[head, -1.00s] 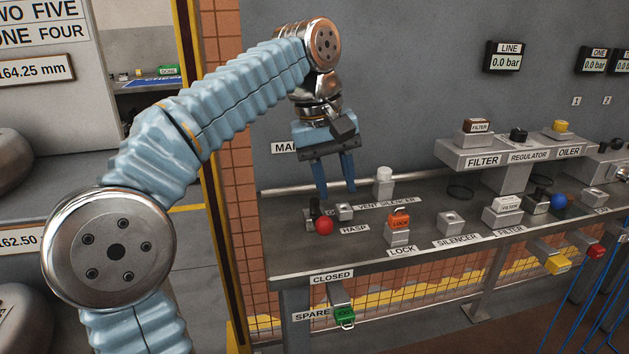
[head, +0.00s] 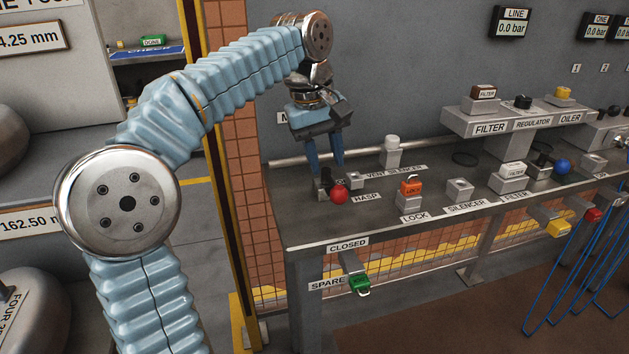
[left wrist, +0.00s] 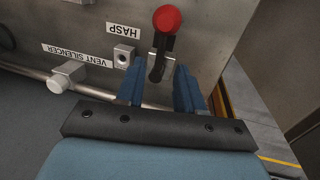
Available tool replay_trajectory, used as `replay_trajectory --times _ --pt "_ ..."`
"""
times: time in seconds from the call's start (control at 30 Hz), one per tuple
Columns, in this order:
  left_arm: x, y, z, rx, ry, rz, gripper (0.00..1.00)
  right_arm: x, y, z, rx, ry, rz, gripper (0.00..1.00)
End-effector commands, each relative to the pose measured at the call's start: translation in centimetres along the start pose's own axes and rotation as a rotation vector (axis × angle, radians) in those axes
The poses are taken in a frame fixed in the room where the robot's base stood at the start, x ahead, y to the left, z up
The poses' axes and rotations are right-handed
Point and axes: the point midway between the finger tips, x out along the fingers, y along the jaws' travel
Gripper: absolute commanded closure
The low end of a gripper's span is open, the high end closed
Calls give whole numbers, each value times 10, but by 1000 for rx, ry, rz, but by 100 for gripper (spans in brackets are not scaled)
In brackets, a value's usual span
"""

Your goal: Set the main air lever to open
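The main air lever (head: 339,193) is a black handle with a red ball knob, at the left end of the grey bench. In the left wrist view the red knob (left wrist: 167,18) is at the top, with the black arm running down to a metal block. My left gripper (head: 329,172) has its blue fingers pointing down at the lever's base. In the left wrist view the fingers (left wrist: 160,76) are apart, with the lever's lower part and block between or just beyond them. I cannot tell whether they touch. The main label is mostly hidden behind my gripper. My right gripper is not in view.
A small metal hasp block (head: 356,179) and a white vent silencer (head: 393,150) stand close by. An orange lock (head: 411,187) sits further right. A green spare lock (head: 359,284) hangs below the bench's front edge. A yellow post (head: 205,150) stands left.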

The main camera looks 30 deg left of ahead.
Motion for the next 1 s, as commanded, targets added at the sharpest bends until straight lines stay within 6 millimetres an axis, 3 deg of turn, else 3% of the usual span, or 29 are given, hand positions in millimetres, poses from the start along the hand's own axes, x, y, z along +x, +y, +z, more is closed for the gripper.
replay_trajectory --times 0.03,0.2,0.57,0.83,1.0 --pt "14 0 -2 -1 -1 -1 63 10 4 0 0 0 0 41" --pt "28 0 0 -2 1 0 63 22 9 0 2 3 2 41" --pt "29 1 0 -2 1 0 63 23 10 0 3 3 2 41" --pt "29 1 0 -2 1 0 100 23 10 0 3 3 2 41" --pt "29 1 0 -2 1 0 100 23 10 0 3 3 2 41"
